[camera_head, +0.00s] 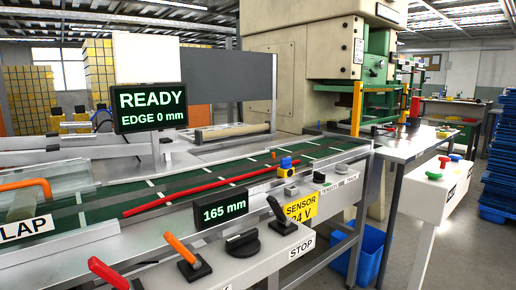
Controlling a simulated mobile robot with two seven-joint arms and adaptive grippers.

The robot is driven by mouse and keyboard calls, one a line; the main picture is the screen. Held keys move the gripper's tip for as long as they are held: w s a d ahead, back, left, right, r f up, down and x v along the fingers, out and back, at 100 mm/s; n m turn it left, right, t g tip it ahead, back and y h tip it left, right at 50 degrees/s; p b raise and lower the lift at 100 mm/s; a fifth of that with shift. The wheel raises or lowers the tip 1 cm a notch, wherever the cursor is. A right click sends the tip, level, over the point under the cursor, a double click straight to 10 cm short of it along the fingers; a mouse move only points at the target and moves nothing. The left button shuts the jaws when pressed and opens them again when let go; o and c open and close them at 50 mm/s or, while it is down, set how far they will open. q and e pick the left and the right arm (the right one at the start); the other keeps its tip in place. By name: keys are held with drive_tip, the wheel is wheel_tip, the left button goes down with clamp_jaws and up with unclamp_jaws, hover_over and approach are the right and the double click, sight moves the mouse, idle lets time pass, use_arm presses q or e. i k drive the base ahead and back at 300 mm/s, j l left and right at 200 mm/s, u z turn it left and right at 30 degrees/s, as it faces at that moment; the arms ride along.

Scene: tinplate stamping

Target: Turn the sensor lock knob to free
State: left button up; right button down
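A small blue sensor with a yellow part (287,164) sits at the near edge of the green conveyor, close to the end of a long red bar (200,190). A yellow label reading SENSOR 24 V (301,208) is on the front rail below it. Neither of my grippers is in view.
A white control box in front carries a black rotary knob (243,244), an orange lever (181,250), a red lever (108,273) and a black lever (278,212). Screens read READY, EDGE 0 mm (152,108) and 165 mm (223,211). A blue bin (368,252) stands below right.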

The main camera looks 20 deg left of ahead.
sight(285, 163)
drive_tip(key=i+l+u, duration=0.3)
drive_tip(key=i+u, duration=0.2)
drive_tip(key=i+l+u, duration=0.3)
drive_tip(key=l+u, duration=0.2)
